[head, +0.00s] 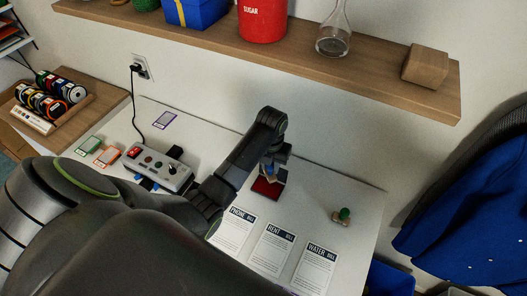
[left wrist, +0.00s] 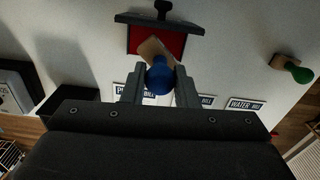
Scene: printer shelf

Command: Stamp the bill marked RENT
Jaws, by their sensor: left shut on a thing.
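The RENT bill (head: 273,248) lies flat on the white table between the PHONE bill (head: 232,232) and the WATER bill (head: 315,268). My left gripper (head: 273,168) is shut on the blue knob of a stamp, over the ink pad. In the left wrist view the blue-handled stamp (left wrist: 158,78) sits between the fingers, its wooden block towards the pad. The open red ink pad (head: 266,188) also shows in the left wrist view (left wrist: 172,43). I cannot tell whether the stamp touches it. My right gripper is out of view.
A grey control box (head: 158,165) with a plugged cord stands left of my arm. Small coloured cards (head: 90,146) lie beyond it. A wooden shelf (head: 365,75) with a red sugar tin (head: 262,22) and a flask (head: 334,38) overhangs the back.

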